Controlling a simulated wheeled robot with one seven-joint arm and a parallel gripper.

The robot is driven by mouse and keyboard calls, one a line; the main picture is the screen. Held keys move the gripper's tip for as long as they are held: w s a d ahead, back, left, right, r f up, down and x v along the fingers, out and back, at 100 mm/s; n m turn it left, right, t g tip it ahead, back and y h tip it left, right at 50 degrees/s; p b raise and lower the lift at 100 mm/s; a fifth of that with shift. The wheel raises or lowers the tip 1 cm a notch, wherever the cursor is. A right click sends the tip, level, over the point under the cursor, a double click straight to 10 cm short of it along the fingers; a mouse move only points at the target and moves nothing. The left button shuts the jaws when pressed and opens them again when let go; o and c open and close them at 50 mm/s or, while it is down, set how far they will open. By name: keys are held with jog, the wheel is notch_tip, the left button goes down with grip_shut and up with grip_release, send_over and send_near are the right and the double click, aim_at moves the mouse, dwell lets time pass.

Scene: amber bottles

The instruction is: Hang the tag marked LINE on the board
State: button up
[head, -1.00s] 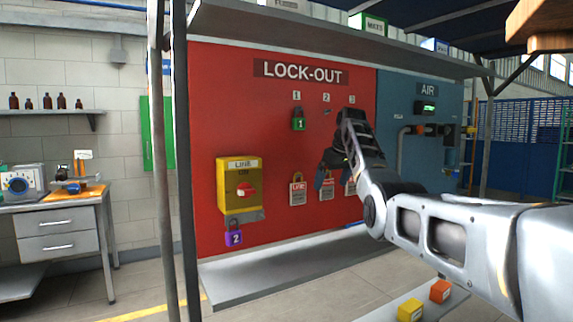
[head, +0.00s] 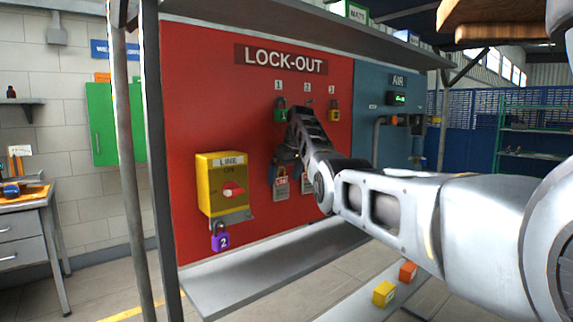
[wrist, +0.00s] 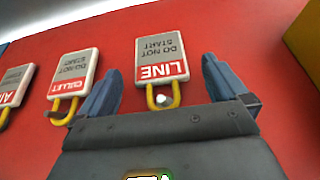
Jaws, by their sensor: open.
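The LINE tag (wrist: 162,58) is white with a red band. In the wrist view it appears upside down, with its yellow loop on a pale round peg. My gripper (wrist: 162,90) is open, its blue fingers one on each side of the loop end, and nothing is clamped. In the head view my gripper (head: 284,168) is in front of the red lock-out board (head: 200,90), just above the LINE tag (head: 281,187), the leftmost of the row. The yellow LINE box (head: 208,180) has a red switch, and a purple lock 2 (head: 221,238) hangs below it.
The DO NOT START tag beside it (wrist: 73,78) hangs close to my finger, with another (wrist: 14,88) beyond. A grey shelf (head: 250,275) juts out below; yellow (head: 384,293) and orange (head: 407,271) blocks are lower right.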

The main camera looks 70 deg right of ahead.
jog(key=shift+x, duration=0.85)
jog(key=c, duration=1.1)
jog(key=shift+o, duration=0.2)
jog(key=shift+r, duration=0.55)
jog(key=shift+s, duration=0.15)
jog(key=s+a, duration=0.3)
jog(key=s, duration=0.2)
jog(key=shift+s+a, duration=0.35)
jog(key=shift+s, duration=0.05)
